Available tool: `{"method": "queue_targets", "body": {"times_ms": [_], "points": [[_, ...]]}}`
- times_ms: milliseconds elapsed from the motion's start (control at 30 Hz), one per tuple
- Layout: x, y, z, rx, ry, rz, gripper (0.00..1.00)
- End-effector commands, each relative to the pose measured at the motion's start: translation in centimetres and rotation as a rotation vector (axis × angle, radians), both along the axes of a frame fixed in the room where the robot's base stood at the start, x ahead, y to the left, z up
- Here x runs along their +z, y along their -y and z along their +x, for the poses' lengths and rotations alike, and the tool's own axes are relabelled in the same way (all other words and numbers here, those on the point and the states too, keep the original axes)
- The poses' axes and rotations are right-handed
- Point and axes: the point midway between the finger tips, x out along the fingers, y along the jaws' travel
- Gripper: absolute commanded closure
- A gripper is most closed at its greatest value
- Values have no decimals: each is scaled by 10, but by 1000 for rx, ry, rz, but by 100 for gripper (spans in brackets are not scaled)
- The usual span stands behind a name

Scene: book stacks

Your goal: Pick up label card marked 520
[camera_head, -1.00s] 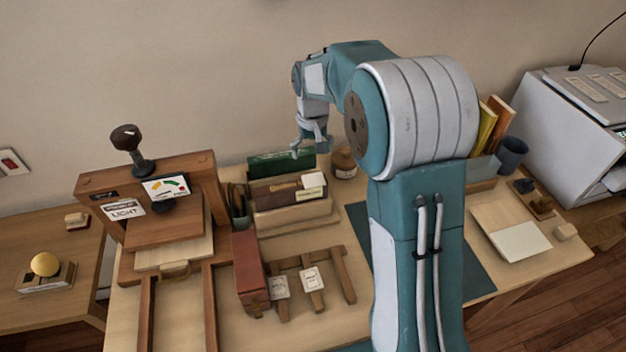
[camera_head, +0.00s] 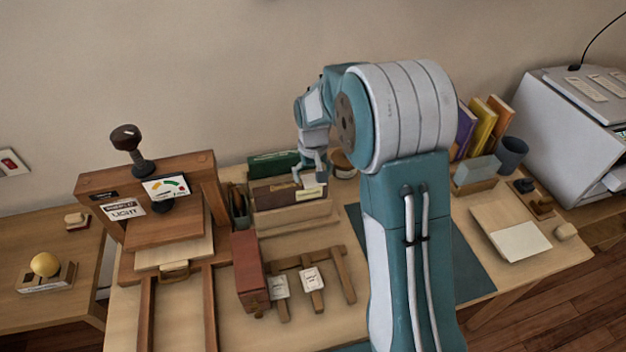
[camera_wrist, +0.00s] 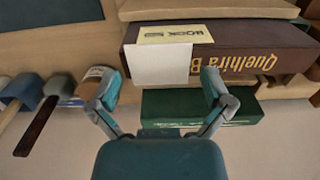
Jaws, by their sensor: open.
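A blank-looking white card (camera_wrist: 162,64) lies against a yellow label (camera_wrist: 172,34) on a dark brown book (camera_wrist: 240,48) in the wrist view. My gripper (camera_wrist: 162,88) is open, its fingertips either side of the white card's near edge; I cannot tell if they touch it. In the head view my gripper (camera_head: 309,180) is just above the brown book (camera_head: 272,196) and its yellow label (camera_head: 309,194), hiding the white card. Two more white tags, the left tag (camera_head: 279,287) and right tag (camera_head: 312,279), lie on a wooden rack (camera_head: 344,272). I cannot read 520 anywhere.
A green book (camera_head: 268,165) stands behind the brown one. A round jar (camera_head: 343,166) is close beside my gripper. A red-brown box (camera_head: 249,272) and a wooden press (camera_head: 150,200) stand to the left. A dark mat (camera_head: 472,268) lies right of my arm.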

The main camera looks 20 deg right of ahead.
Motion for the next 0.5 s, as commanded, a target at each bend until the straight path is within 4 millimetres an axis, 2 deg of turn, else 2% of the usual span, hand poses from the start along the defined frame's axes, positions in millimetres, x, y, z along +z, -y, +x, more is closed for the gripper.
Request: {"method": "queue_targets", "body": {"times_ms": [500], "points": [[-5,0,0,0,0,0,0]]}}
